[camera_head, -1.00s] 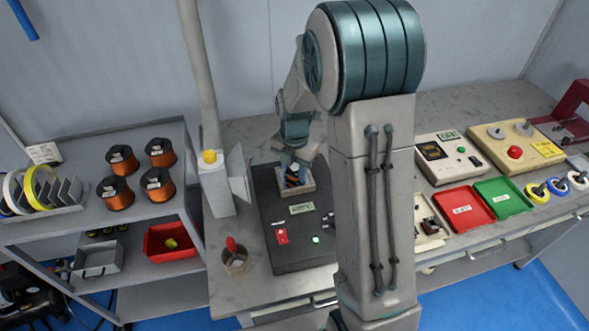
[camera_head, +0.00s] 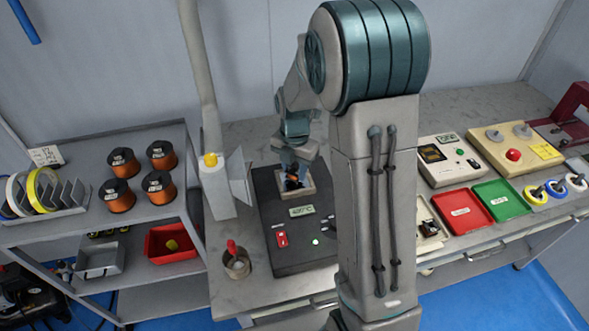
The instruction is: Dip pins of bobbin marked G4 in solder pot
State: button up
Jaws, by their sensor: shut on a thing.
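The solder pot is a dark box (camera_head: 280,252) on the bench with a small display, a red switch and a green light. A pale-rimmed square well (camera_head: 311,190) is at its back. My gripper (camera_head: 291,174) points down over this well and is shut on a small dark and orange bobbin (camera_head: 293,184). The bobbin is at or just above the well. I cannot tell whether its pins touch the solder. The G4 mark cannot be read, and my arm's links hide part of the pot's right side.
A pale fume duct with a clear shield (camera_head: 240,178) stands close left of the pot. A cup with a red-handled tool (camera_head: 237,262) is at front left. Red (camera_head: 462,210) and green (camera_head: 501,200) trays lie to the right. Copper spools (camera_head: 121,163) stand on the left shelf.

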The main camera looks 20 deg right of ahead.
jog(key=shift+r+p, duration=1.15)
jog(key=shift+r, duration=0.8)
